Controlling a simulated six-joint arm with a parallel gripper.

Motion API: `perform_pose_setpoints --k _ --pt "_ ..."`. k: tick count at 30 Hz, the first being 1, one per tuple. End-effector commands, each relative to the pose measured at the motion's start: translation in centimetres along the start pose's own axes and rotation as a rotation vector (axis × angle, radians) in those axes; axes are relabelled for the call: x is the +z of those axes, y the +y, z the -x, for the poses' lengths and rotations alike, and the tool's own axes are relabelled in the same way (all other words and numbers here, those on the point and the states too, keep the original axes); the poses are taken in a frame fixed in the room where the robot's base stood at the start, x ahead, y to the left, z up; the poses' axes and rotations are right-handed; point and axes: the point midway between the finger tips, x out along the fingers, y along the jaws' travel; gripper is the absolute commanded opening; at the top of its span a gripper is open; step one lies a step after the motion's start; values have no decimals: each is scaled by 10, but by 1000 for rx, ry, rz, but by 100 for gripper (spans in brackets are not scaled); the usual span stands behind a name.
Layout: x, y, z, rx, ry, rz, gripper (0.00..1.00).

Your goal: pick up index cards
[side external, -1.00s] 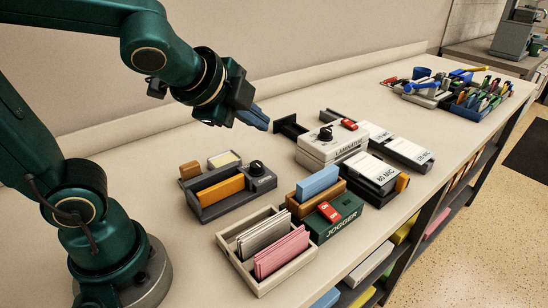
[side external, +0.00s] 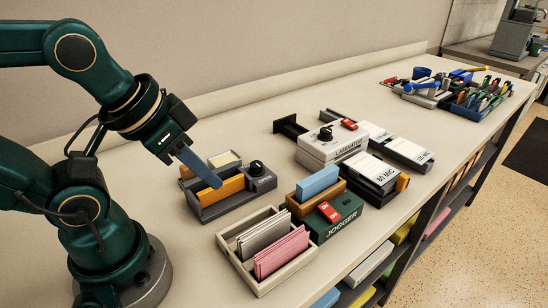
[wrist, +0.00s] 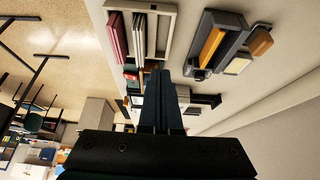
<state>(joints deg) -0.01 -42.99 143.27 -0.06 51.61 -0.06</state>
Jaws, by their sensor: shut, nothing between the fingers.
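An open cream tray (side external: 225,246) near the front of the counter holds upright pink cards (side external: 282,252) and grey-white cards (side external: 263,236). In the wrist view the pink cards (wrist: 117,36) and grey-white cards (wrist: 138,38) show at the upper left.
A grey device (side external: 232,206) with an orange block (side external: 222,190) and a dark knob is left of the jogger. A laminator (side external: 328,150) and boxed packs (side external: 376,170) stand farther back. Pen and tool trays (side external: 475,103) are at the far end. The counter's wall side is mostly clear.

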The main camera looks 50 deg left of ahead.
Motion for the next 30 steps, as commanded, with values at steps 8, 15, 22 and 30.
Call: perform_pose_setpoints --k 8,15,22,30 --pt "0 0 0 0 1 -2 0" --pt "0 0 0 -1 1 -2 27" --pt "0 0 0 -1 1 -2 57" --pt "-18 -1 6 -4 61 17 57"
